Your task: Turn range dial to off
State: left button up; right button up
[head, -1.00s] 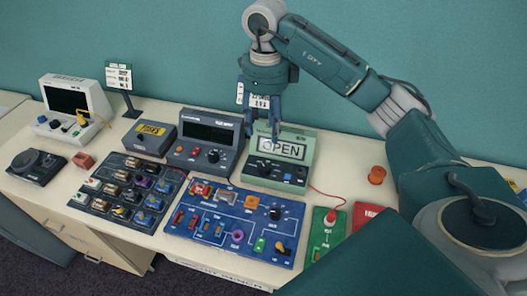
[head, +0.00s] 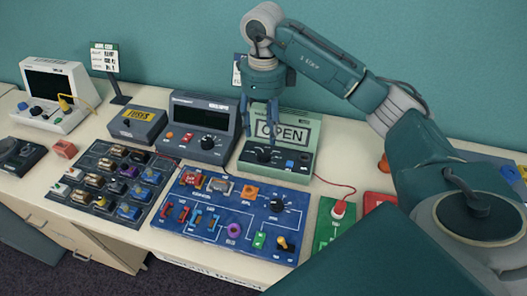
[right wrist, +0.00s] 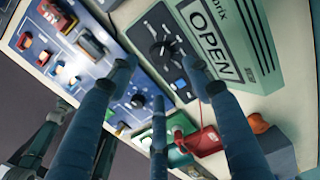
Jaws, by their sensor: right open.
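The green meter (head: 306,135) stands at the back of the table with its screen reading OPEN. Its black range dial (head: 264,155) is on the panel below the screen, at the left; the dial also shows in the right wrist view (right wrist: 166,50). Its exact pointer setting is too small to read. My right gripper (head: 259,117) is open and empty, fingers pointing down above the left part of the meter. In the right wrist view the fingertips (right wrist: 162,72) are spread on either side of the dial, apparently above it. My left gripper is not in view.
A blue circuit board (head: 205,240) lies in front of the meter. A dark meter (head: 200,120) and a fuse box (head: 138,123) stand to its left. A red lead runs to a green block (head: 330,225) at the right. A parts tray (head: 85,205) lies further left.

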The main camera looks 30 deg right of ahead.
aim_at(264, 153)
notch_tip(264, 153, down, 8)
jog(key=shift+f+p, duration=0.15)
jog(key=shift+p, duration=0.9)
jog(key=shift+f, duration=0.35)
jog(key=c, duration=1.2)
